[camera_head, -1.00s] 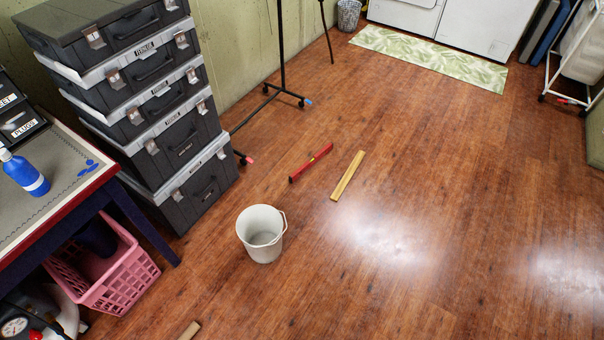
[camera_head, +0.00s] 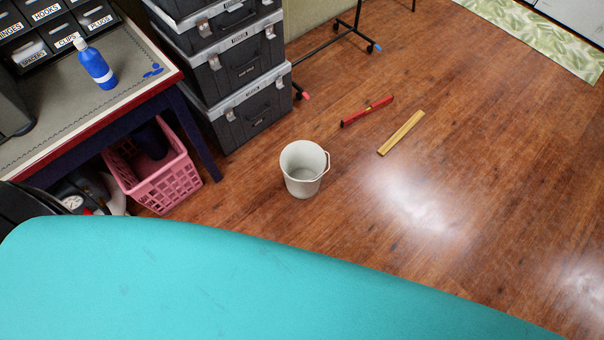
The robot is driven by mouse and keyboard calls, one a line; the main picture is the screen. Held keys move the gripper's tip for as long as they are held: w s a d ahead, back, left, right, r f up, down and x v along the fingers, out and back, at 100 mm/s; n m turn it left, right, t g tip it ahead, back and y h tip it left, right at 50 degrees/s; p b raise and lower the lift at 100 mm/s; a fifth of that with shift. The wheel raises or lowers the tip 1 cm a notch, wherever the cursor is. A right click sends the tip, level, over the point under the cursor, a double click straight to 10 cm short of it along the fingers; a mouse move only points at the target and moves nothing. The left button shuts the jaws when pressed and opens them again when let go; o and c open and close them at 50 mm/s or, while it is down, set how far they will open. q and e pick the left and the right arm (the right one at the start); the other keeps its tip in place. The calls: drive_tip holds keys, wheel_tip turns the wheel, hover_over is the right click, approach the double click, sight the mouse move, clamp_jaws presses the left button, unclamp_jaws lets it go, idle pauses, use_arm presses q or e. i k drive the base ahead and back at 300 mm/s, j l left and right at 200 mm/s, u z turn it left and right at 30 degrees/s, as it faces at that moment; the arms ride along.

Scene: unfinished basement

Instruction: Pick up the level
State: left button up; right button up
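The level, a red bar with a small yellow mark near its middle (camera_head: 367,111), lies flat on the wooden floor in the head view, above and right of the middle. It lies beyond the white bucket (camera_head: 304,168) and left of a yellow wooden strip (camera_head: 401,132), apart from both. Nothing covers it. Neither of my grippers shows in the view.
A large teal surface (camera_head: 200,285) with a rounded left end fills the bottom, between me and the bucket. A workbench (camera_head: 120,110) with a blue bottle (camera_head: 97,66), a pink basket (camera_head: 165,185) and stacked black cases (camera_head: 245,90) stand left. Floor at right is clear.

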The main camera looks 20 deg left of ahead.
sight(379, 104)
drive_tip(key=i+l+u, duration=0.1)
drive_tip(key=i, duration=0.4)
drive_tip(key=i+l+u, duration=0.15)
drive_tip(key=i+l, duration=0.25)
drive_tip(key=i, duration=0.1)
